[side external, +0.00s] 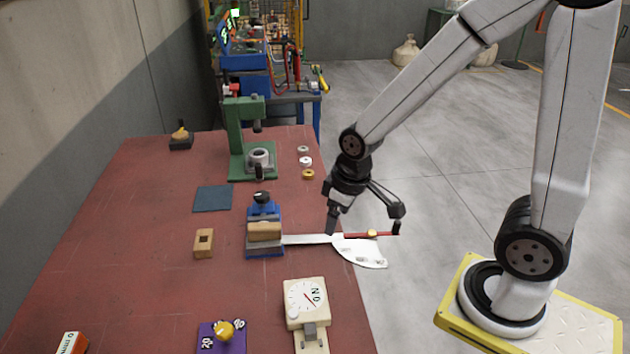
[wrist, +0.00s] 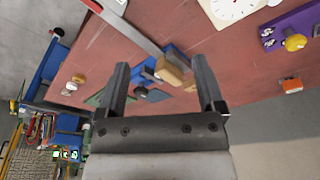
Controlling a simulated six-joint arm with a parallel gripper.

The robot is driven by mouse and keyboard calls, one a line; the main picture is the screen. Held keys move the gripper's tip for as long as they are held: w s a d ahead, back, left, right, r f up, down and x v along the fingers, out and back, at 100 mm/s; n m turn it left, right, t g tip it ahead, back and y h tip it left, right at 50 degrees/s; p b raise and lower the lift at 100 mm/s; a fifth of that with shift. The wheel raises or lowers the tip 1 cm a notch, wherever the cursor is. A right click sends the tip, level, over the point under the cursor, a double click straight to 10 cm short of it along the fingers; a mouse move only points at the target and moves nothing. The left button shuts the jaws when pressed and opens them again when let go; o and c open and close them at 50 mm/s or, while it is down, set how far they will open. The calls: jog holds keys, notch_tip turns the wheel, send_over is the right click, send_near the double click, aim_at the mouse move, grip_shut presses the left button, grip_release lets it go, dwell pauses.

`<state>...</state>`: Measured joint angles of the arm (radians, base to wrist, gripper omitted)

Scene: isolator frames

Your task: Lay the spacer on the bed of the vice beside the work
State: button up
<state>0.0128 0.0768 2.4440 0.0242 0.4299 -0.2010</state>
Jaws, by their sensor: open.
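The blue vice (side external: 264,251) stands on the red bench with a wooden block, the work (side external: 265,231), at its jaws. A tan block with a dark hole (side external: 204,243), which looks like the spacer, lies on the bench left of the vice. My gripper (side external: 331,228) is right of the vice, above or beside the long metal bar (side external: 305,239); I cannot tell whether it touches it. In the wrist view my gripper (wrist: 161,63) has its fingers wide apart with nothing held. Beyond them show the work (wrist: 172,70) and part of the tan block (wrist: 190,87).
The bar runs from the vice to a white fan-shaped plate (side external: 361,252) with a red handle over the bench edge. A dial box (side external: 305,300) and purple plate (side external: 208,338) stand in front. A green press (side external: 236,140) and small rings (side external: 306,161) are behind.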

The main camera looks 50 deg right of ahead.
jog(key=shift+s+a+f+m, duration=0.1)
jog(key=shift+s+f+m, duration=0.1)
jog(key=shift+s+m, duration=1)
